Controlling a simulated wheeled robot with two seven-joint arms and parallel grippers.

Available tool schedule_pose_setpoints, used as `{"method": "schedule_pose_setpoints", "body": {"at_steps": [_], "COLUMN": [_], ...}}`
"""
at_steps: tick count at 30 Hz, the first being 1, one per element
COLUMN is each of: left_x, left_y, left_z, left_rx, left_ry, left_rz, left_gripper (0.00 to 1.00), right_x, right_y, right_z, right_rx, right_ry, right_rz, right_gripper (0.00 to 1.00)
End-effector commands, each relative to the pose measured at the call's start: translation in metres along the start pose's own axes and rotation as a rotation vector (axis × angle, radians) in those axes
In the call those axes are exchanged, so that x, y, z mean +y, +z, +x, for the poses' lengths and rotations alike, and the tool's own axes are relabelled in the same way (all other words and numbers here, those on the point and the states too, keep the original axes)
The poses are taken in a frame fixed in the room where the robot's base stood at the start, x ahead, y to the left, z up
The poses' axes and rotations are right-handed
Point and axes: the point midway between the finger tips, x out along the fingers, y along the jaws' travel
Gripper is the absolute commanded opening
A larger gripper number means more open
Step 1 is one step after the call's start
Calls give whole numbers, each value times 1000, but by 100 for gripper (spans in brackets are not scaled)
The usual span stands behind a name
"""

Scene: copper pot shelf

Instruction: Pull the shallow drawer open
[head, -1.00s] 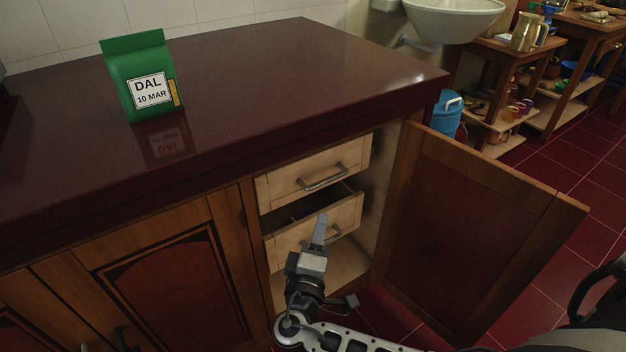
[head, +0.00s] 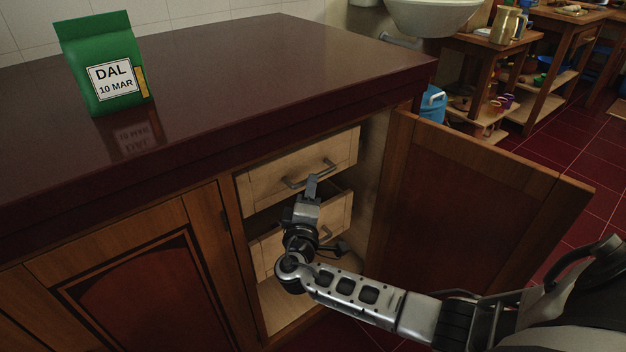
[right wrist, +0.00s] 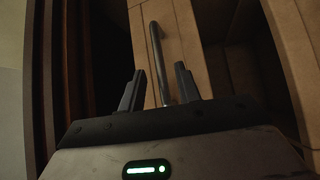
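The upper drawer (head: 262,187) is pale wood with a grey bar handle (head: 327,166). It sits under the countertop inside the open cabinet and looks closed. Below it, the lower drawer (head: 341,209) stands partly out, its dark inside showing. My right gripper (head: 311,182) is at the upper drawer's handle in the head view. In the right wrist view my right gripper (right wrist: 159,85) is open, and a bar handle (right wrist: 159,55) on a pale drawer front (right wrist: 185,40) runs between its fingers with gaps visible. My left gripper is not in view.
The cabinet door (head: 470,215) stands wide open to the right of the drawers, with my right arm in front of it. A green DAL packet (head: 100,60) stands on the dark countertop (head: 250,70). A blue bucket (head: 432,104) is behind the door.

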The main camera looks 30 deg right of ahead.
Motion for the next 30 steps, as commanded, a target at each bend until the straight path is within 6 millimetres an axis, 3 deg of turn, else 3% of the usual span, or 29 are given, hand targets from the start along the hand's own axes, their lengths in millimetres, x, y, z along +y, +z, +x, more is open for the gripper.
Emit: {"method": "schedule_pose_setpoints", "body": {"at_steps": [3, 7, 19, 23, 30], "left_x": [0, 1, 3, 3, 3], "left_y": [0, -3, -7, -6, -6], "left_z": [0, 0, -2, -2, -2], "left_rx": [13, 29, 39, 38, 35], "left_ry": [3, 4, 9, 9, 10], "left_rz": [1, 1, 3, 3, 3], "left_gripper": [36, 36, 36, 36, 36], "right_x": [0, -1, 0, 0, 0], "right_y": [1, 0, 0, 0, 0], "right_z": [21, 35, 42, 42, 41], "right_rx": [-2, -1, 0, 0, 1], "right_ry": [2, 0, -1, -1, -2], "right_rz": [-1, -1, 0, 0, -1], "right_gripper": [33, 33, 33, 0, 0]}}
